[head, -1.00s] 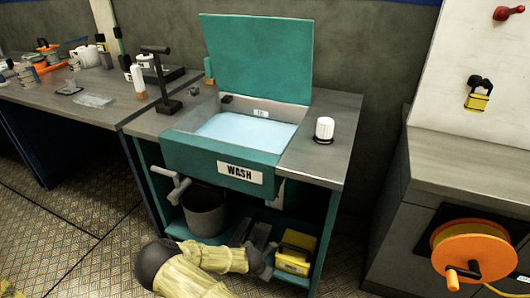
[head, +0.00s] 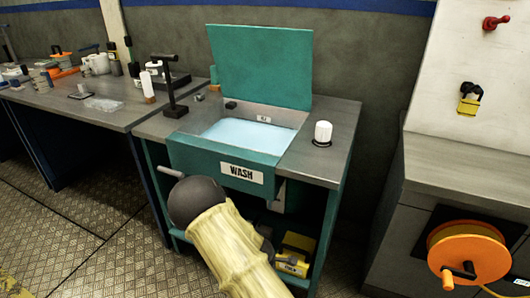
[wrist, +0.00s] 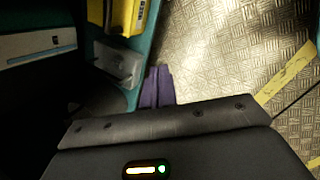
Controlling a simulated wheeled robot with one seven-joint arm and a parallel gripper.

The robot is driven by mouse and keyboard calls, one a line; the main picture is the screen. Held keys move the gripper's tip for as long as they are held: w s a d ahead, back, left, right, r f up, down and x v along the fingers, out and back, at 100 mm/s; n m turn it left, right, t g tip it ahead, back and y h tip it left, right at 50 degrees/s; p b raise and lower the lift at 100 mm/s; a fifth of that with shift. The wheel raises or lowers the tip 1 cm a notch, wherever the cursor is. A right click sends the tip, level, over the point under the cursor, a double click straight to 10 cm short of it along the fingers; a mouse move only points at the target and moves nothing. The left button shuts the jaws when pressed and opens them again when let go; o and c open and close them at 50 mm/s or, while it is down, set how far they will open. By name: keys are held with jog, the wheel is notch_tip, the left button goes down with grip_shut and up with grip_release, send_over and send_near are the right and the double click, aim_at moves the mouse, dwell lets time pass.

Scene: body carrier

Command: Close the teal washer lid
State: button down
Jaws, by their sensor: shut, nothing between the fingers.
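The teal washer lid (head: 260,66) stands open, almost upright, at the back of the wash station in the head view. The teal basin front (head: 200,167) carries a WASH label, and the basin under the lid holds pale blue water (head: 248,134). My gripper's purple fingers (wrist: 156,88) show shut and empty in the wrist view, over the floor beside the lower shelf. The arm hides the gripper in the head view.
A black tap post (head: 171,85) stands left of the basin and a white-capped jar (head: 322,134) right of it. A yellow box (head: 295,255) sits on the lower shelf. An orange hose reel (head: 468,254) is at the right. The space above the basin is clear.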

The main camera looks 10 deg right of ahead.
jog(key=s+r+m+y, duration=0.1)
jog(key=s+r+m, duration=0.4)
jog(key=r, duration=0.3)
jog(key=s+r+m, duration=0.5)
jog(key=r+m, duration=0.1)
jog(key=r, duration=0.2)
jog(key=s+d+r+m+g+y, duration=0.1)
jog(key=s+r+m, duration=0.4)
jog(key=r, duration=0.3)
jog(key=shift+s+r+m+y, duration=0.3)
jog(key=shift+s+r+m, duration=0.1)
jog(key=shift+s, duration=0.05)
